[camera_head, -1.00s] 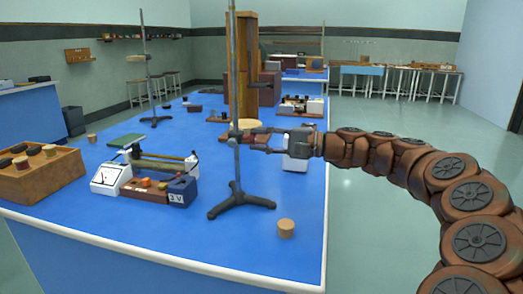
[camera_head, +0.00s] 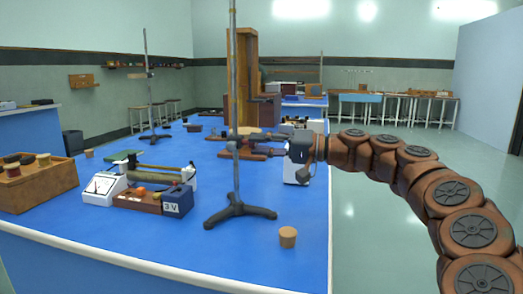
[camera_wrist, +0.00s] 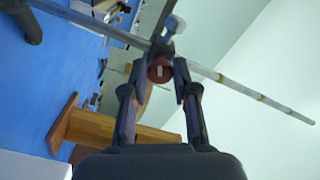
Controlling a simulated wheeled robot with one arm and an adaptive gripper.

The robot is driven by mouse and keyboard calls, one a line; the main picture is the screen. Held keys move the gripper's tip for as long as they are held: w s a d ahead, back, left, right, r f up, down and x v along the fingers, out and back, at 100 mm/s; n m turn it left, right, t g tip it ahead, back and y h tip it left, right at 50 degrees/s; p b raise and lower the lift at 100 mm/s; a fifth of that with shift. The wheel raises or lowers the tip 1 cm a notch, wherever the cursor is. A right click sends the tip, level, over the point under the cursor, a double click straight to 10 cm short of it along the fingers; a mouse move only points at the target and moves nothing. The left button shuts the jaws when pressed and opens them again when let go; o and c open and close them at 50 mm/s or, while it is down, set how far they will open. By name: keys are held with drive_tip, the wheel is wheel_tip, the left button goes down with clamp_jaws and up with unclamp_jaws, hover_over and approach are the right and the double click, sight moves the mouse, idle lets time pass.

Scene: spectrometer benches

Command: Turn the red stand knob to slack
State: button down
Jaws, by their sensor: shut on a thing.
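The red stand knob (camera_wrist: 158,71) shows in the wrist view as a round red disc with a pale mark on its face. It sits at the clamp on the stand's thin grey rod (camera_wrist: 235,84). My gripper (camera_wrist: 160,75) is shut on the knob, one finger on each side. In the head view my gripper (camera_head: 242,146) reaches in from the right to the upright stand (camera_head: 236,185), partway up its rod. The knob is hidden or too small to make out there. The stand's dark tripod base (camera_head: 240,211) rests on the blue bench.
A cork (camera_head: 288,237) stands right of the base. A meter (camera_head: 103,189) and a 3 V box (camera_head: 177,201) sit to the left. A tall wooden frame (camera_head: 242,80) stands behind. The blue bench (camera_head: 130,235) is clear in front.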

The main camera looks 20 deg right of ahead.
idle(0.5)
drive_tip(key=c, duration=0.9)
unclamp_jaws()
drive_tip(key=v, duration=1.2)
